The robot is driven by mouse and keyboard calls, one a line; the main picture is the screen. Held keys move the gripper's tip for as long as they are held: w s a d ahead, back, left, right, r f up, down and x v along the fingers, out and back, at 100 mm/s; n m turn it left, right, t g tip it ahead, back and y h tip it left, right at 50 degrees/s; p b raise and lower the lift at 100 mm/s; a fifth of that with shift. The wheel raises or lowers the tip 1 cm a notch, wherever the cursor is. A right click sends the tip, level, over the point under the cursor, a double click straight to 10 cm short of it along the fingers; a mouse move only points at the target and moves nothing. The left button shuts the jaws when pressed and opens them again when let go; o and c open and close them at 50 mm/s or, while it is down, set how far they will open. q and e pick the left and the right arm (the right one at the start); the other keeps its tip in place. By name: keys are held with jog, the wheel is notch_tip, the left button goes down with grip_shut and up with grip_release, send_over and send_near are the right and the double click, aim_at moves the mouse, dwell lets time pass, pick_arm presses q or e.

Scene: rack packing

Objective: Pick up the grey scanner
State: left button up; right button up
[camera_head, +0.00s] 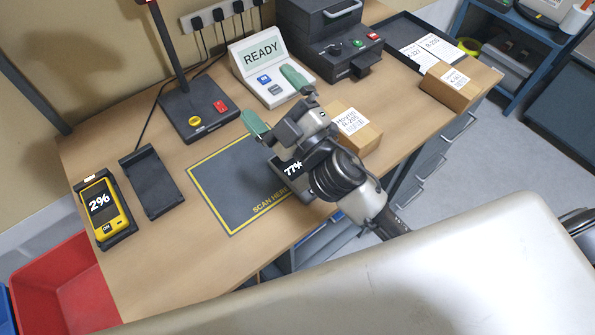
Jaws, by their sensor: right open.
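A dark device with a screen reading 77% (292,169), likely the grey scanner, is at the right edge of the dark scan mat (225,185). My right gripper and wrist hide most of it, so I cannot tell its full shape. My right gripper (275,101) is open, with its two green-padded fingers spread apart and nothing visible between them. It overlaps the device in the picture; I cannot tell how high above it is. My left gripper is not in view.
An empty dark cradle (151,182) lies beside the yellow scanner. A scanner stand (195,110), READY display (264,65) and printer (330,45) stand behind. Boxes (360,128) (452,85) sit right. A red bin (62,285) is lower left. The front-left tabletop is clear.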

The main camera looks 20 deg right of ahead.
jog(key=s+a+r+n+g+y, duration=0.2)
jog(key=s+a+n+g+y, duration=0.2)
jog(key=a+n+g+y, duration=0.65)
jog(key=n+g+h, duration=1)
jog(key=n+h, duration=0.5)
jog(key=h, duration=0.5)
send_over(297, 171)
notch_tip(297, 171, down, 15)
jog(key=f, duration=0.1)
jog(key=f+p, duration=0.1)
jog(key=f, duration=0.3)
jog(key=shift+s+d, duration=0.2)
jog(key=shift+d, duration=0.15)
jog(key=shift+m, duration=0.25)
jog(key=f+p, duration=0.1)
jog(key=f, duration=0.2)
jog(key=f+p, duration=0.1)
jog(key=shift+w+a+f+p, duration=0.15)
jog(key=shift+a+f+p, duration=0.15)
jog(key=shift+f, duration=0.55)
jog(key=c, duration=1)
